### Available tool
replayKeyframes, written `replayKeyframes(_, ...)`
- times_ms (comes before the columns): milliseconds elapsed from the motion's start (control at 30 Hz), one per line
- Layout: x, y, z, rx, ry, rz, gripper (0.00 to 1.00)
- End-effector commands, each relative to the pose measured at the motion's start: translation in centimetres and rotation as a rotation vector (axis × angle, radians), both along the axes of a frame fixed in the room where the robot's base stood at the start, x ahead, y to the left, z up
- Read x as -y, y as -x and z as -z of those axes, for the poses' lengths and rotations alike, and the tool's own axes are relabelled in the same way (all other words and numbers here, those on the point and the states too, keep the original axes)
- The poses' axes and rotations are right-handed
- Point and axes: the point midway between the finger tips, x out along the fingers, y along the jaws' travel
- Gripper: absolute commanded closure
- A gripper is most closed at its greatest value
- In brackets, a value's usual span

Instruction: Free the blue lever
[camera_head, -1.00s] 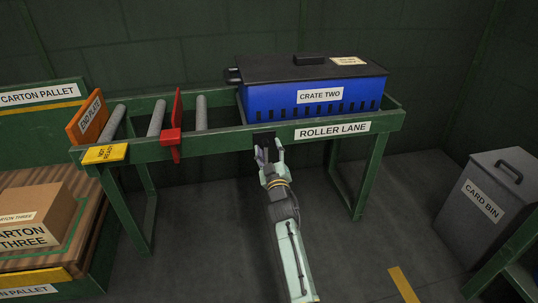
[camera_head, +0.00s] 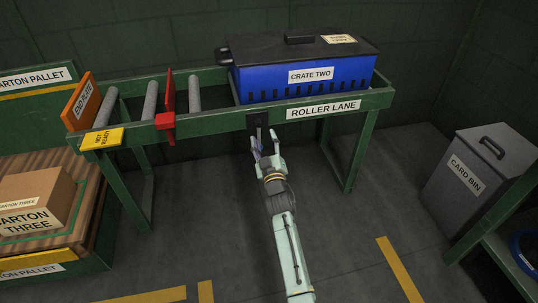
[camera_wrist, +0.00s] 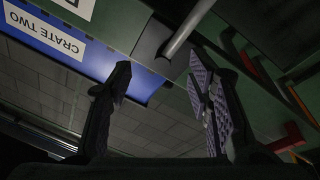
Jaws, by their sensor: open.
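My gripper (camera_head: 265,146) is open, below the front rail of the roller lane (camera_head: 223,121), under the left end of the blue crate. In the wrist view its fingers (camera_wrist: 163,78) stand apart with nothing held between them.
Crate two (camera_head: 347,79) sits on the lane's right part. A red stop (camera_head: 166,121), bare rollers (camera_head: 195,92) and an orange end plate (camera_head: 83,101) stand left. Floor below the lane is open.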

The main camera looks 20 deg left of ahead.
Motion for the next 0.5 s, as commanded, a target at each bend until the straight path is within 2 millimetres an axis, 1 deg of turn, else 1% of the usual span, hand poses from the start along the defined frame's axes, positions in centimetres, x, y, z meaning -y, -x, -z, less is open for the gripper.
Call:
replayKeyframes(33,0.3,0.2,-0.3,-0.001,0.000,0.003,0.53)
replayKeyframes(500,1.3,2.0,0.2,-0.001,0.000,0.002,0.53)
